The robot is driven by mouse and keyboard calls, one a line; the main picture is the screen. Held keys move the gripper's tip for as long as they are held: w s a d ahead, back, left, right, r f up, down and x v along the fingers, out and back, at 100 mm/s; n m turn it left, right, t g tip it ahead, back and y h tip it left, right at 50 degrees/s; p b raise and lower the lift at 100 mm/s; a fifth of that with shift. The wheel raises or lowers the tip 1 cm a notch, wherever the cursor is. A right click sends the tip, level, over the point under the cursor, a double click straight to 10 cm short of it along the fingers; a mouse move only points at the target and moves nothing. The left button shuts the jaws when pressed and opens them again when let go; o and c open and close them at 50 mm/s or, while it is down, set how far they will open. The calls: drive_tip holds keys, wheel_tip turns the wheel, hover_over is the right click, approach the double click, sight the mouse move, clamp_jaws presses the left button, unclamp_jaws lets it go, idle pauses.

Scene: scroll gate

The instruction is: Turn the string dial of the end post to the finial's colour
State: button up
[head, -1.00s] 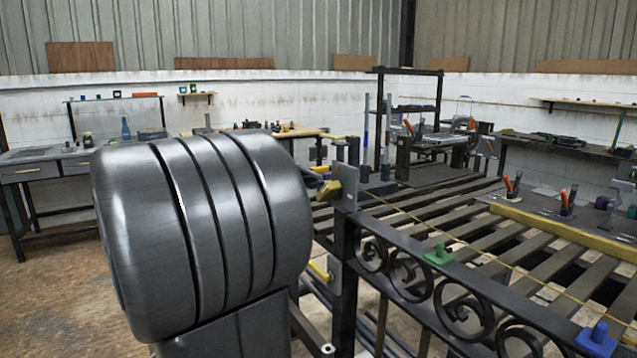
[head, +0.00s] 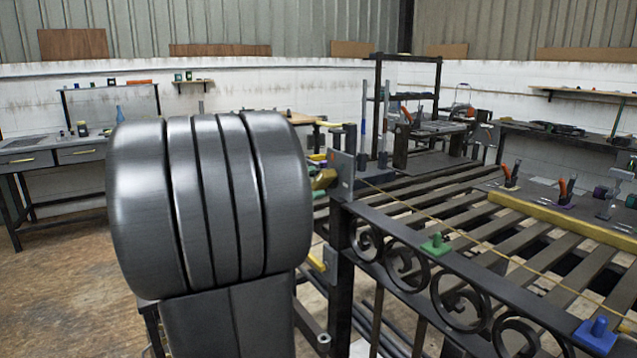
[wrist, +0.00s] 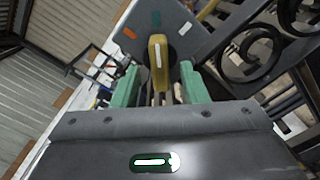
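The end post's grey plate (head: 344,176) stands just right of my arm in the head view, with the brass dial knob (head: 323,180) on its left face. In the wrist view the plate (wrist: 190,32) fills the top, and the knob (wrist: 158,62) has a white stripe along it. A teal mark (wrist: 155,19) and a pale mark (wrist: 185,28) lie beyond the knob. My gripper (wrist: 160,72) has its green fingers spread either side of the knob, with gaps showing. A green finial (head: 437,244) and a blue finial (head: 597,334) stand on the gate rail.
The scrollwork gate (head: 455,270) runs right from the post, with a thin yellow string (head: 440,222) above it. Behind it is a slatted bench (head: 470,215) with a yellow bar (head: 565,228) and clamps. Bare floor (head: 60,270) lies to the left.

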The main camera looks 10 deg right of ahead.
drive_tip(key=shift+x, duration=1.45)
clamp_jaws()
